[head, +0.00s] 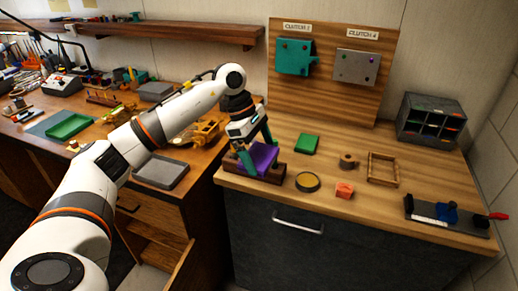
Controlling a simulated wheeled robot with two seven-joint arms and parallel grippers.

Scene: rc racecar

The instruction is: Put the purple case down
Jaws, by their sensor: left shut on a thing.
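The purple case (261,157) is at the left front of the wooden bench top (330,196). It lies on or in a dark brown wooden block (268,175); I cannot tell whether it rests with its full weight there. My left gripper (254,152) reaches down over it with its teal fingers on the case, shut on it. The fingers and wrist hide part of the case. My right gripper is not in view.
A green block (307,143), a round black-rimmed dish (307,182), an orange-red piece (344,190), a brown roll (348,161) and a wooden frame (382,169) lie nearby. A grey drawer organizer (430,120) stands at the back right. A peg board (335,80) stands behind.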

